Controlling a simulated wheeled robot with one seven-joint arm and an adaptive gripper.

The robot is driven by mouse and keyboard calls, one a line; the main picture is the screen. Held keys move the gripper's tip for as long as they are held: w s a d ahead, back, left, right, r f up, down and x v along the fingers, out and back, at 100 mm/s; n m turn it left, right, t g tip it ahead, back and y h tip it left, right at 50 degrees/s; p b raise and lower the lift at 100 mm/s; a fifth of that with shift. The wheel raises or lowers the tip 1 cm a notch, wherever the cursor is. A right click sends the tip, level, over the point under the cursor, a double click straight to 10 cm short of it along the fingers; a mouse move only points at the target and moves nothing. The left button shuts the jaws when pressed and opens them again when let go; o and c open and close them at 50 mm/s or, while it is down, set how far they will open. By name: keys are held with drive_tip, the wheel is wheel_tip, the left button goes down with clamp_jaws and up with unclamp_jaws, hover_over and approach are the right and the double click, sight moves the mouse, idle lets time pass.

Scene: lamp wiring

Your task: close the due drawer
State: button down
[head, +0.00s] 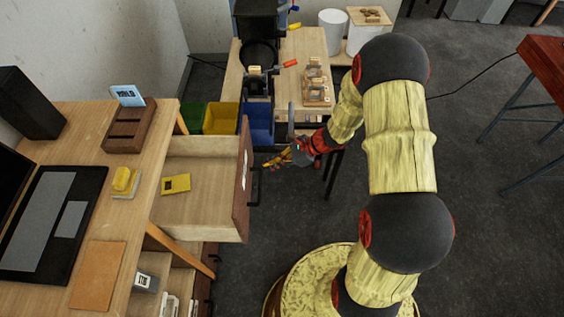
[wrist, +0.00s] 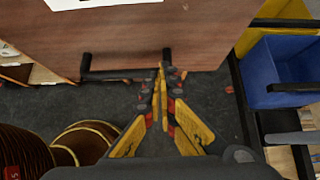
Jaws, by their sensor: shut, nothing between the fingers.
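The drawer (head: 200,158) under the desk stands pulled out, with a yellow card (head: 176,184) lying in it. Its reddish-brown front (head: 241,190) carries a white label and a dark bar handle (head: 255,188). The drawer front (wrist: 150,35) and handle (wrist: 120,75) also show in the wrist view. My gripper (head: 272,162) is just outside the drawer front, near the far end of the handle. In the wrist view my gripper (wrist: 160,72) is shut and empty, its tips by the handle's right end. I cannot tell if they touch it.
Green, yellow (head: 221,118) and blue (head: 258,122) bins stand just beyond the drawer, beside a workbench (head: 305,50). The desk (head: 75,140) with a laptop (head: 52,225) is at left. Open shelves lie below the drawer. The floor (head: 300,215) in front of it is clear.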

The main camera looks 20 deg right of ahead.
sight(249, 171)
drive_tip(key=shift+w+a+f+b, duration=0.15)
drive_tip(key=shift+w+a, duration=0.25)
drive_tip(key=shift+a, duration=0.65)
drive_tip(key=shift+w+a+b, duration=0.2)
drive_tip(key=shift+w+a, duration=0.15)
drive_tip(key=shift+a, duration=0.7)
